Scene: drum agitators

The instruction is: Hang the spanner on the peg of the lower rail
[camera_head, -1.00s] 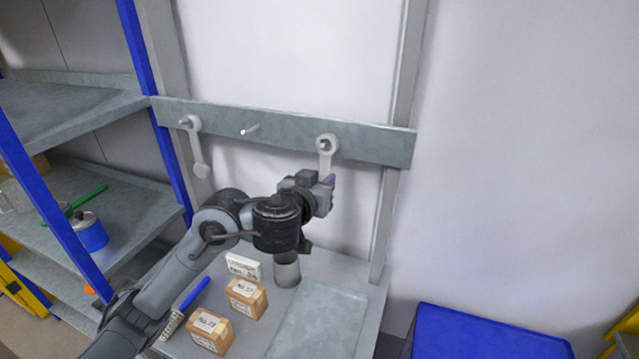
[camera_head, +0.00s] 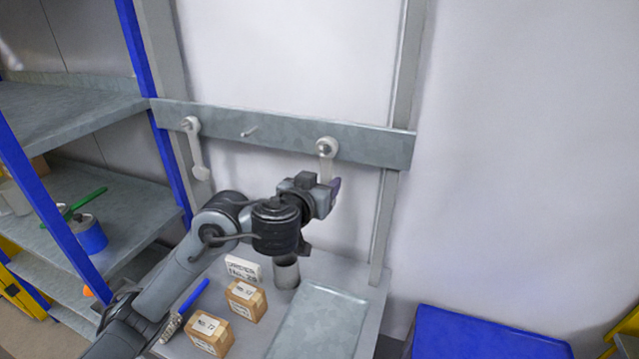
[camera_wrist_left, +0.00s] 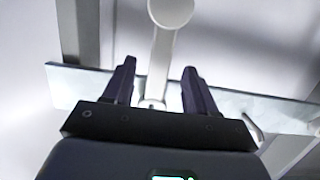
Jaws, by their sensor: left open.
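A pale spanner (camera_head: 326,152) hangs by its ring at the right end of the grey rail (camera_head: 285,136), on a peg. My left gripper (camera_head: 334,186) is at its lower part. In the left wrist view the gripper (camera_wrist_left: 160,80) is open, with one dark finger on each side of the spanner's shank (camera_wrist_left: 160,60) and visible gaps between. The spanner's far end shows at the top of that view. The gripper hides the lower shank in the head view. The middle peg (camera_head: 250,131) is bare. My right gripper is not in view.
A second pale spanner (camera_head: 196,150) hangs at the rail's left end. Below are small boxes (camera_head: 246,300), a white label block (camera_head: 243,268), a grey cylinder (camera_head: 286,273) and a flat tray (camera_head: 318,322). Shelving (camera_head: 75,110) stands left; a blue bin (camera_head: 480,335) is at lower right.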

